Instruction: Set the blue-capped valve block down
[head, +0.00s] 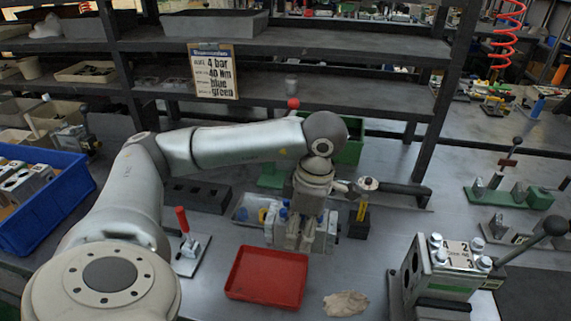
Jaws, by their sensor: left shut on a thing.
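My left arm reaches in from the left, and its left gripper (304,236) points down near the middle of the bench, just behind the red tray. It is shut on the blue-capped valve block (275,229), a small grey metal block with blue showing at its upper left. The fingers and wrist hide much of the block. I cannot tell whether its underside touches the bench. My right gripper is not in view.
An empty red tray (266,277) lies in front of the gripper, with a crumpled cloth (346,303) beside it. A red-handled toggle clamp (187,243) stands left and a lever fixture (444,270) right. A blue crate (45,232) holds blocks at far left. Shelves stand behind.

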